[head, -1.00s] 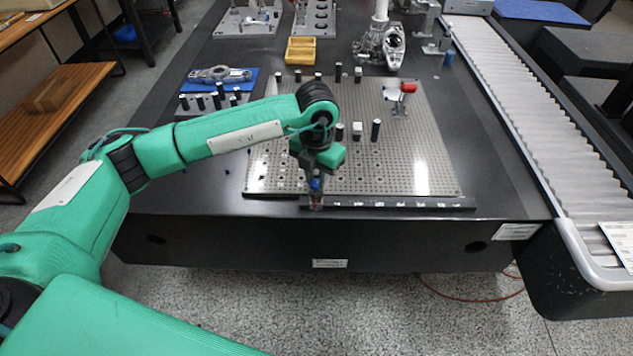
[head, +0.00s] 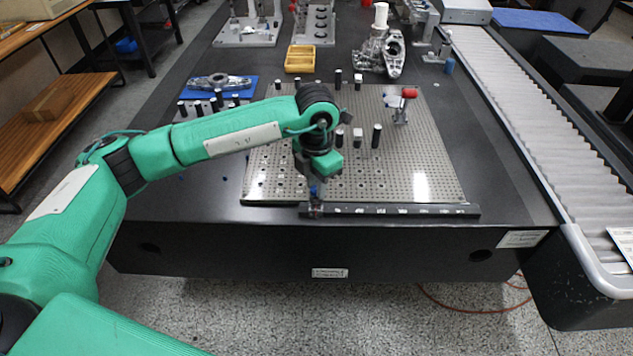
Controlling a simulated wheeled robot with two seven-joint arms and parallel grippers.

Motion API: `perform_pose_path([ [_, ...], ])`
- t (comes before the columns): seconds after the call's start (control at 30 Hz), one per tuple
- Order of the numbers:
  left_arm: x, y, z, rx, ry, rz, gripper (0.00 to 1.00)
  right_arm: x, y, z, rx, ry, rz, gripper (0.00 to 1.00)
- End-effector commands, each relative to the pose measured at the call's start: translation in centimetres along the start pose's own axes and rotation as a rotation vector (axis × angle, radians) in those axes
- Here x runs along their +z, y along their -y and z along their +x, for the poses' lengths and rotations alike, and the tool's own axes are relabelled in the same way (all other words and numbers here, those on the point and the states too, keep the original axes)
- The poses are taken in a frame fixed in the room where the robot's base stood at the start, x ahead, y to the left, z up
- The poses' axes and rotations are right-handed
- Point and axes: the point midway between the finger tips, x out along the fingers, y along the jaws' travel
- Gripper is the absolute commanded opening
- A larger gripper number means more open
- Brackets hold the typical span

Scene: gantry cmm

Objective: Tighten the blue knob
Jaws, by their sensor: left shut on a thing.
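The blue knob (head: 314,191) shows as a small blue spot at the left end of the dark rail along the front edge of the perforated plate (head: 275,180). My left gripper (head: 315,203) points down over it and is shut on it. The fingers hide most of the knob, so its turn angle cannot be made out. My right gripper is not in the picture.
A dark rail (head: 400,210) with light marks runs along the plate's front. Black posts (head: 376,136) and a red-tipped clamp (head: 409,93) stand on the plate. A yellow tray (head: 300,58) lies behind. A roller conveyor (head: 510,100) runs along the right.

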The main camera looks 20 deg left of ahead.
Motion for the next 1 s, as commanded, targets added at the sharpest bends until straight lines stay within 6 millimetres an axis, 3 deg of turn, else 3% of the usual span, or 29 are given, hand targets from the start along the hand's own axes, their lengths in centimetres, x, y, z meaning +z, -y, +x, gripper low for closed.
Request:
perform_pose_path([
  [0.1,0.1,-0.1,-0.2,0.002,0.003,-0.002,0.00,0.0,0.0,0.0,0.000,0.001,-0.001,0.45],
  [0.13,0.1,-0.1,-0.2,0.002,0.003,-0.002,0.29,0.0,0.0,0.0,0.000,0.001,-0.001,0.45],
  [0.2,0.1,-0.1,-0.2,0.001,0.003,-0.002,0.43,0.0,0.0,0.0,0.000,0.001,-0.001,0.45],
  [0.23,0.1,-0.1,-0.1,0.001,0.003,-0.002,0.45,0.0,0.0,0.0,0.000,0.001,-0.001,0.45],
  [0.5,0.0,0.0,-0.1,0.001,0.001,-0.002,0.45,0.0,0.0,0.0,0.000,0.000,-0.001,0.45],
  [0.63,0.1,-0.1,-1.1,0.001,0.003,-0.001,0.45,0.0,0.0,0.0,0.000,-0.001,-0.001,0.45],
  [1.0,0.1,-0.1,-9.0,0.002,0.005,-0.001,0.45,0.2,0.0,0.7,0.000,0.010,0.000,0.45],
])
